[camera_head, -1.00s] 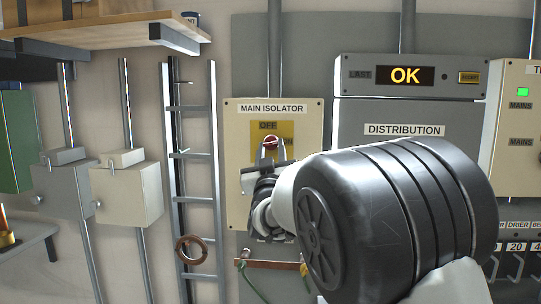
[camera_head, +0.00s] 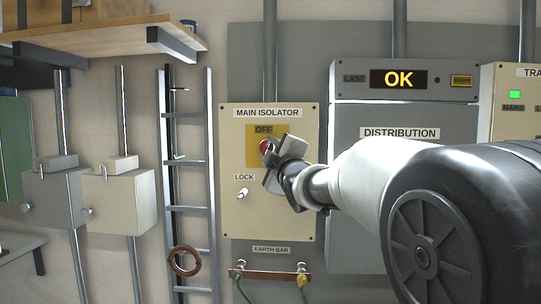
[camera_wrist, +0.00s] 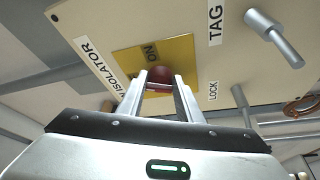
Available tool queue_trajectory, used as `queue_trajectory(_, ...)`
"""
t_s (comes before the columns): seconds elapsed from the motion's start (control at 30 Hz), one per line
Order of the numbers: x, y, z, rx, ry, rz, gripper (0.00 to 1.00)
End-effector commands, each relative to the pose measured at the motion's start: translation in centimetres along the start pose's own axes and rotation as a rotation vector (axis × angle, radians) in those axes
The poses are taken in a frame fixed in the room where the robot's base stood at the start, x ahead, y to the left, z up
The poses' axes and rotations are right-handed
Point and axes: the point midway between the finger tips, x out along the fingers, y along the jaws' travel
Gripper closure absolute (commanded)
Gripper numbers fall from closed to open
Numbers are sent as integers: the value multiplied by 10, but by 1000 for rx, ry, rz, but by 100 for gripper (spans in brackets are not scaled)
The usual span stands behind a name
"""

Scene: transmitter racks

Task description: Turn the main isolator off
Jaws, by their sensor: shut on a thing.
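The main isolator is a cream panel (camera_head: 228,190) labelled MAIN ISOLATOR, with a yellow plate (camera_head: 252,137) marked OFF at its top. A red knob (camera_head: 266,147) sits on that plate, partly hidden by my gripper (camera_head: 269,156), which reaches it from the right. In the wrist view, the fingers of my gripper (camera_wrist: 160,80) are shut on the red knob (camera_wrist: 160,73), one on each side. ON shows on the yellow plate (camera_wrist: 182,48) there. Which mark the knob points to cannot be told.
A metal peg (camera_head: 243,194) stands out below the LOCK label; another peg (camera_wrist: 274,38) shows beside TAG. The grey distribution cabinet (camera_head: 350,232) is to the right, behind my arm. A ladder (camera_head: 188,209) stands left; an earth bar (camera_head: 270,274) is below.

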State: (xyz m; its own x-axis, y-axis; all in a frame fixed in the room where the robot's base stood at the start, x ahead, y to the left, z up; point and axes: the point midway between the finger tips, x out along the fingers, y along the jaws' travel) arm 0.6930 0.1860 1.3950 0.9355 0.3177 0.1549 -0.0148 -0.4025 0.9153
Motion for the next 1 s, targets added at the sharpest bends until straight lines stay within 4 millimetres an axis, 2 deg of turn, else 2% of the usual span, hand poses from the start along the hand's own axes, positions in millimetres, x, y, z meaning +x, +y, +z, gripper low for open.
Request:
queue_trajectory(0.2, 0, 5, 0, -170, -2, -71, 90)
queue_trajectory(0.5, 1, 6, 0, -329, -2, -138, 90)
queue_trajectory(1.0, 1, 4, -1, -399, 0, -168, 90)
